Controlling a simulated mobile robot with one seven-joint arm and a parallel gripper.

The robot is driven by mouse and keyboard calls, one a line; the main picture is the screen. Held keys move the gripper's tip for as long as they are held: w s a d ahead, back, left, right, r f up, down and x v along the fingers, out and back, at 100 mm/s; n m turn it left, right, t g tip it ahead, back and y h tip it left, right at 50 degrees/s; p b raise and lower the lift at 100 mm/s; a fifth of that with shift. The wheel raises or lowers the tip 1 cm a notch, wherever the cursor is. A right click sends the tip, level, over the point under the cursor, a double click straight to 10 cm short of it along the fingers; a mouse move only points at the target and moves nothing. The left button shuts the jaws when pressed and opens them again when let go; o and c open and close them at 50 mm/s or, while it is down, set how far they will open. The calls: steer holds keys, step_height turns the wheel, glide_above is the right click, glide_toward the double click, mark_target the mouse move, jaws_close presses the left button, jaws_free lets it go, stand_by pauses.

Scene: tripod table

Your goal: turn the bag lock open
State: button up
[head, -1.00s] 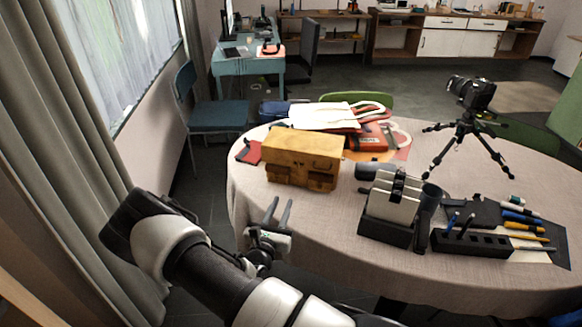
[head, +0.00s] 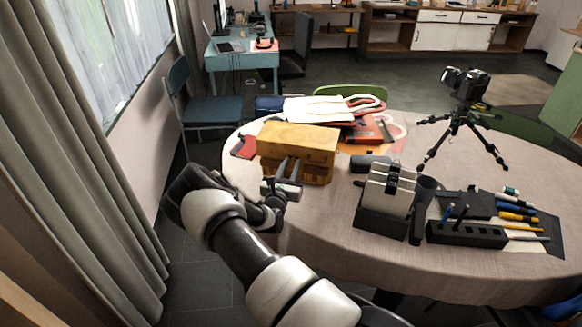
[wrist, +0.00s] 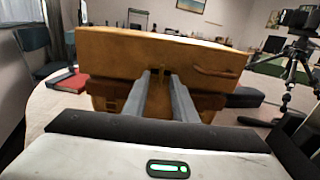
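The tan leather bag (head: 305,140) stands upright near the left edge of the table. In the wrist view, the bag (wrist: 115,55) fills the space ahead, with its flap over the front. A small dark lock piece (wrist: 158,80) shows at the middle of the front, between the fingers. My gripper (head: 287,161) is at the bag's front. In the wrist view, my gripper (wrist: 162,76) has its two fingers apart, one on each side of the lock piece. I cannot tell whether they touch it. In the head view my fingers hide the lock.
The round cloth-covered table (head: 310,235) holds a card holder (head: 388,195), a black pen tray (head: 465,234) and a tripod with camera (head: 462,120) to the right. A white tote (head: 318,110) and red items lie behind the bag. The front left tabletop is clear.

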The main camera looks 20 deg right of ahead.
steer(key=shift+d, duration=0.1)
jaws_close()
steer(key=shift+n, duration=0.4)
steer(key=n, duration=0.6)
steer(key=shift+s+d+n, duration=0.1)
steer(key=shift+d+n, duration=0.05)
steer(key=shift+n, duration=0.15)
steer(key=n, duration=0.5)
steer(key=shift+s+d+r+p, duration=0.1)
steer(key=shift+r+p, duration=0.15)
steer(key=shift+p, duration=0.1)
steer(key=n, duration=0.5)
steer(key=shift+r, duration=0.1)
steer(key=shift+n, duration=0.4)
